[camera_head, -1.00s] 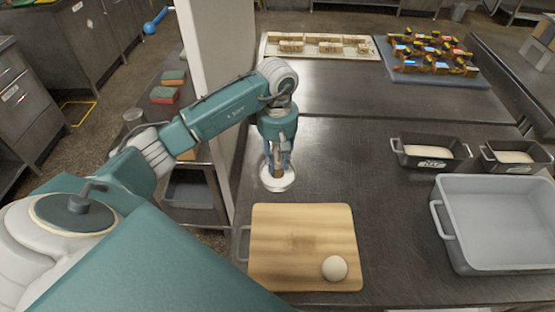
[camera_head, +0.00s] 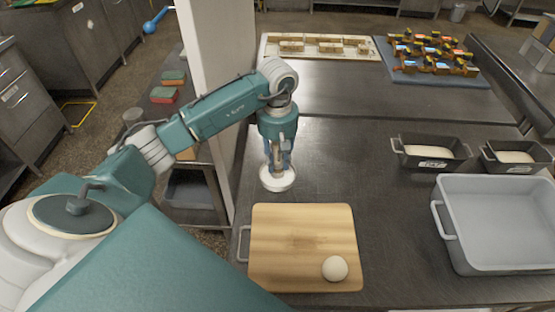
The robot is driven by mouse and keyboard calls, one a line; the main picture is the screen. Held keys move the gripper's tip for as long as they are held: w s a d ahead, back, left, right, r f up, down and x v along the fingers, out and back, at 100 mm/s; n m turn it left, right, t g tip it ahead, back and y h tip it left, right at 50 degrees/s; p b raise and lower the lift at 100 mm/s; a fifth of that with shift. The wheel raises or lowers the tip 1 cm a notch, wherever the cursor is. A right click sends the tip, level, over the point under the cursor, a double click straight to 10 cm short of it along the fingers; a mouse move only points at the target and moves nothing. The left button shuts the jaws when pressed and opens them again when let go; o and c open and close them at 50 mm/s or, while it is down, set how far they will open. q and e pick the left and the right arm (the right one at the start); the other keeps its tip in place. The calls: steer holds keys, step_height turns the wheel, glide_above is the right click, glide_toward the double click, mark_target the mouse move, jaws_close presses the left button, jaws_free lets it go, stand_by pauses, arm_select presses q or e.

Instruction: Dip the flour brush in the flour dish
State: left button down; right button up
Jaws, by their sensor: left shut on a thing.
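The flour dish (camera_head: 277,184) is a small round white dish on the steel table, just behind the cutting board. My left gripper (camera_head: 278,162) points down right above it and is shut on the flour brush (camera_head: 277,168). Little of the brush shows between the fingers. Its lower end is at or just above the dish; I cannot tell whether it touches the flour. My right gripper is not in view.
A wooden cutting board (camera_head: 304,235) with a dough ball (camera_head: 335,268) lies in front. A grey tub (camera_head: 495,264) and two dark loaf tins (camera_head: 431,165) stand at right. Trays of goods are at the back. A white post (camera_head: 212,100) stands left of the table.

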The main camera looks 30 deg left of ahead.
arm_select(q)
steer(key=shift+s, duration=0.1)
steer(key=shift+r+p, duration=0.6)
steer(key=shift+r, duration=0.25)
steer(key=shift+r+p, duration=1.3)
steer(key=shift+r, duration=1.35)
